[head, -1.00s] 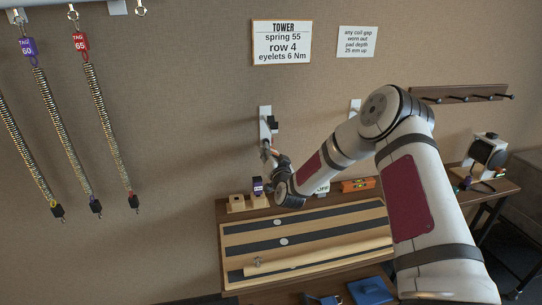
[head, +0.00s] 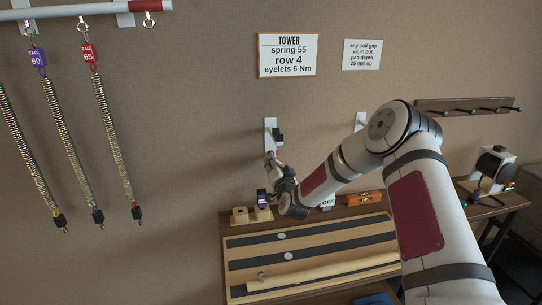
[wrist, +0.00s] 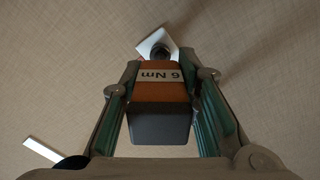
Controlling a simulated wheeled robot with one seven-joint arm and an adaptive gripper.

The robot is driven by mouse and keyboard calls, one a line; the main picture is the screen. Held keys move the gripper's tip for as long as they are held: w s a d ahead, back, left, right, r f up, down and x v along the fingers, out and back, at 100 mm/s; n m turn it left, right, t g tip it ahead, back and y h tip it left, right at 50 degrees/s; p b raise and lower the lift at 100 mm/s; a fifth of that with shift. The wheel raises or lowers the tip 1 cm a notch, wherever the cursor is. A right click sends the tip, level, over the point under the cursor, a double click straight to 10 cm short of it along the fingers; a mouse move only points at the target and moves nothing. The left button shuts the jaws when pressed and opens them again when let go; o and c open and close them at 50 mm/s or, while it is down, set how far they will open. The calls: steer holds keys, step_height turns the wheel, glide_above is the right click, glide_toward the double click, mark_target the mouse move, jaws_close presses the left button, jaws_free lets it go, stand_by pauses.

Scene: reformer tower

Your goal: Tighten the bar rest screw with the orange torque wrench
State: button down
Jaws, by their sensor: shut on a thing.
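The orange torque wrench (wrist: 160,92), with a "6 Nm" label and a dark grey end, is clamped between the fingers of my gripper (wrist: 160,105) in the wrist view. Its far end points at a white wall plate (wrist: 180,42) with a dark round part on it. The wrench hides much of this, so I cannot tell whether it touches the screw. In the head view my gripper (head: 273,167) is just below the white bar rest (head: 270,132), which has a black block on its right side. The screw is not clear there.
A second bar rest (head: 360,121) is to the right, partly behind my arm. Springs (head: 62,135) hang at left. The wall between is clear.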

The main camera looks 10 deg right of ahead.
steer(key=shift+m, duration=0.5)
steer(key=shift+m, duration=1.2)
steer(key=shift+m, duration=1.2)
steer(key=shift+r+m, duration=0.1)
steer(key=shift+m, duration=1.1)
